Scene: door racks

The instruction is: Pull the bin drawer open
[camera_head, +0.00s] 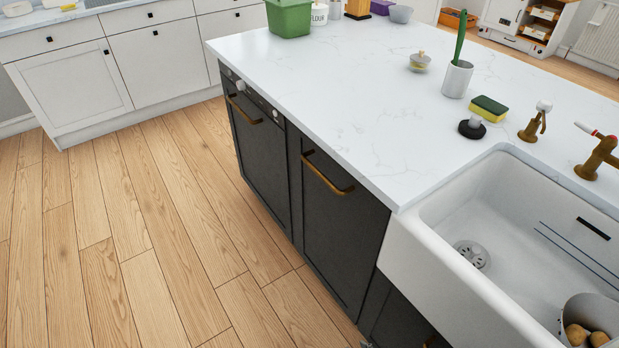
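A dark front panel (335,225) with a brass bar handle (326,174) is in the island beside the white sink; it looks like the bin drawer. It is flush with the island and closed. To its left is another dark front (258,150) with a brass handle (243,110) and a control strip along its top, like a dishwasher, also closed. Neither of my grippers can be made out. A tiny grey bit shows at the bottom edge of the view, too little to identify.
The wooden floor (170,230) before the fronts is clear. A white farmhouse sink (437,256) juts out right of the drawer, with a pot (592,315) in it. The white countertop (340,95) overhangs the fronts. White cabinets (70,85) stand across the aisle.

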